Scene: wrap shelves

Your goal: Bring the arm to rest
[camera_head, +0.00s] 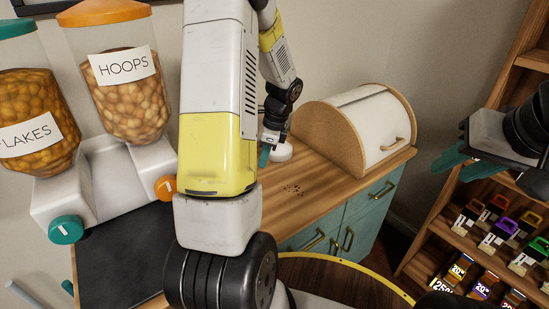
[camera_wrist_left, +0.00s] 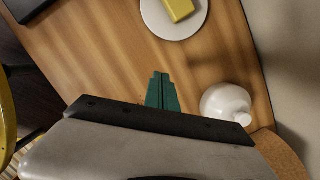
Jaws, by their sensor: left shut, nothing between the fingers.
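My left arm (camera_head: 220,120) rises large through the middle of the head view and hides part of the counter. The left gripper's teal fingertips (camera_head: 264,157) show just behind it, over the wooden counter. In the left wrist view the left gripper (camera_wrist_left: 161,78) is shut with its fingers together and nothing between them, above the counter. My right gripper (camera_head: 455,163) is at the right in the head view, in front of the shelves, with its teal fingers apart and empty.
A wooden counter (camera_head: 318,200) holds a bread box (camera_head: 362,130). Cereal dispensers (camera_head: 128,95) stand at the left. In the wrist view, a white round vessel (camera_wrist_left: 226,101) is right of the fingers and a plate (camera_wrist_left: 155,25) with a yellow block (camera_wrist_left: 179,9) is beyond. Shelves (camera_head: 440,232) stand right.

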